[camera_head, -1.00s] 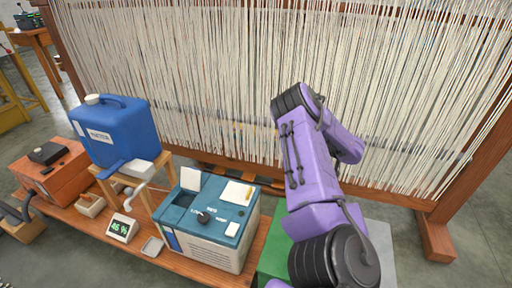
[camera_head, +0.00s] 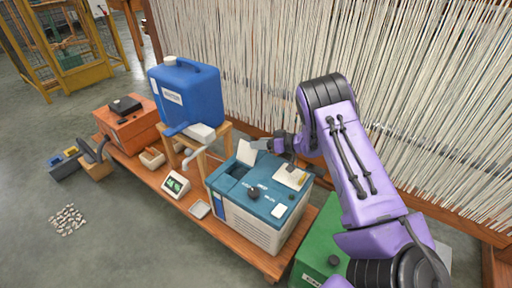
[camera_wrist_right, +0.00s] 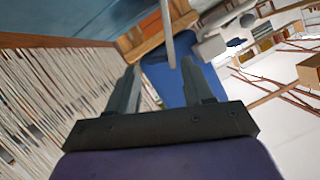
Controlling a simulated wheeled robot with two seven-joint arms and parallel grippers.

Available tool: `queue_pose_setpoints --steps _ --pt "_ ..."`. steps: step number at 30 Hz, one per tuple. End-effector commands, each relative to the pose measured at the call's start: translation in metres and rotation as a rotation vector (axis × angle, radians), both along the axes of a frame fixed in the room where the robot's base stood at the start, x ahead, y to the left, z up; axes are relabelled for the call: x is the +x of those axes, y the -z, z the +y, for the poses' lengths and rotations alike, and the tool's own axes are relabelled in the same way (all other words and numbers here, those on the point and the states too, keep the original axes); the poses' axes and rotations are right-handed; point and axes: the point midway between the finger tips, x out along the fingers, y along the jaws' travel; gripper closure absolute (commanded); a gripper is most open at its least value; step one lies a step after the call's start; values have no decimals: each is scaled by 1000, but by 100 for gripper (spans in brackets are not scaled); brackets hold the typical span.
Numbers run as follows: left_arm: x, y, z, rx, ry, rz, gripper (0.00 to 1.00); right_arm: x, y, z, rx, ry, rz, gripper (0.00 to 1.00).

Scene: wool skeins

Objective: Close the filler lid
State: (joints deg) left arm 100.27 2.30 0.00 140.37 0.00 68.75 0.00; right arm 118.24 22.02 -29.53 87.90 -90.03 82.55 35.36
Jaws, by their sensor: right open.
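The humidifier-like machine (camera_head: 262,205) has a blue-green top and pale sides, and stands on the wooden bench. Its filler lid is a white flap (camera_head: 246,153) that stands raised at the back left of the top, beside a dark recess (camera_head: 237,171). My right gripper (camera_head: 264,145) is at the upper right edge of the lid; I cannot tell whether they touch. In the right wrist view its two fingers (camera_wrist_right: 160,68) are apart, with a narrow grey bar (camera_wrist_right: 168,35) seen beyond them. My left gripper is not in view.
A blue jug (camera_head: 186,95) stands on a wooden stand left of the machine. A small green display (camera_head: 176,184) and a tray (camera_head: 200,208) lie on the bench (camera_head: 150,182). A green box (camera_head: 318,245) is at the right. Hanging pale yarn (camera_head: 255,60) stands behind.

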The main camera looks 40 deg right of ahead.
Motion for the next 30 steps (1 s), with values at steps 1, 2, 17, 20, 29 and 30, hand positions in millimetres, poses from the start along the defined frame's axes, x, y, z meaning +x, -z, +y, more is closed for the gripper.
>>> queue_pose_setpoints --steps 1,2,17,20,29,30 --pt "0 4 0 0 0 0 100 6 5 3 -1 -2 0 49" --pt "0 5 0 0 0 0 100 9 6 4 0 -1 0 49" --pt "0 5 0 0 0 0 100 18 7 9 0 0 1 94" --pt "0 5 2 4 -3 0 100 18 6 18 1 -1 1 100" --pt "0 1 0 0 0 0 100 18 5 10 -24 0 -7 100" --pt "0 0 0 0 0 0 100 18 4 10 -28 1 -8 100"
